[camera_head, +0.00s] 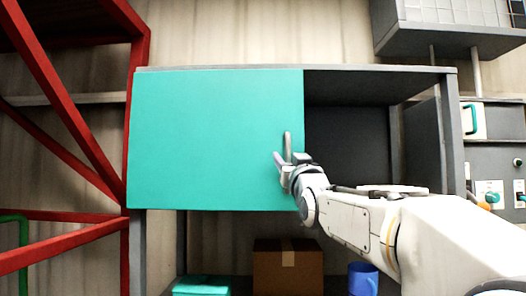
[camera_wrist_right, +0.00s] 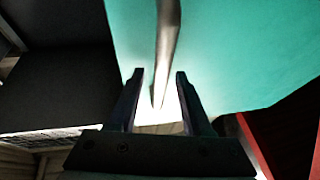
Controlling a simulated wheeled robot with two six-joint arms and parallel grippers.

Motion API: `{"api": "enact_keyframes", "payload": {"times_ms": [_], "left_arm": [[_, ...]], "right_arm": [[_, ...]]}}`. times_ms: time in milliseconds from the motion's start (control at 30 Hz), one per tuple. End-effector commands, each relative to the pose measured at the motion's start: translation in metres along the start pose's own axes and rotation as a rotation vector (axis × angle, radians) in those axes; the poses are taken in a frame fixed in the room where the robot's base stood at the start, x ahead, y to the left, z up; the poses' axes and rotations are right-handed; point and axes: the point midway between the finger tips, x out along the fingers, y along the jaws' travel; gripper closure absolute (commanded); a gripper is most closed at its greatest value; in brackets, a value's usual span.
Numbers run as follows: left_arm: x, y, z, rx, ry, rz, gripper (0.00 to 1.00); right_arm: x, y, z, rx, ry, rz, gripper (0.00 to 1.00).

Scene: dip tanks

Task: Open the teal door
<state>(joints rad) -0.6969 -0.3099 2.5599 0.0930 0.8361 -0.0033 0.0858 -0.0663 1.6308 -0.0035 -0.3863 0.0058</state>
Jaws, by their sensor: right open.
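The teal door (camera_head: 205,140) is a flat panel covering the left part of a grey cabinet (camera_head: 447,135). The dark interior shows to the right of its edge. A grey upright bar handle (camera_head: 288,143) is on the door near its right edge. My right gripper (camera_head: 283,162) is at the handle's lower part, jaws open. In the right wrist view the handle (camera_wrist_right: 167,50) reaches down between the two open fingers (camera_wrist_right: 164,78), in front of the teal door (camera_wrist_right: 235,50). Contact between fingers and handle cannot be told. My left gripper is not in view.
Red framing (camera_head: 135,120) stands at the left. Below the cabinet are a cardboard box (camera_head: 288,270), a blue mug (camera_head: 362,279) and a teal item (camera_head: 201,287). A control panel (camera_head: 495,165) is at the right, below a grey overhead unit (camera_head: 450,38).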

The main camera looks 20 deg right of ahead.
Motion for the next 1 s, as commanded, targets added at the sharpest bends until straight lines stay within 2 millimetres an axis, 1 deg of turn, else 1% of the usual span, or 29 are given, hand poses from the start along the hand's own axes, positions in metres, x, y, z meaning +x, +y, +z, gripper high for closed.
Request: {"api": "enact_keyframes", "payload": {"times_ms": [267, 300, 400, 1000], "left_arm": [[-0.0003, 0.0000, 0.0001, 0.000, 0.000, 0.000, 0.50], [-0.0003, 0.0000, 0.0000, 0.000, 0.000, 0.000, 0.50], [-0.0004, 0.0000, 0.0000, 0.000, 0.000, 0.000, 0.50], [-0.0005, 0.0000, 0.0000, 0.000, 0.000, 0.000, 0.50]], "right_arm": [[0.0011, 0.0001, 0.0003, 0.000, 0.000, 0.000, 0.50], [0.0010, 0.0000, 0.0003, 0.000, 0.000, 0.000, 0.66], [0.0010, 0.0000, 0.0002, 0.000, 0.000, 0.000, 1.00], [0.0009, 0.0001, -0.0002, 0.000, 0.000, 0.000, 1.00]]}}
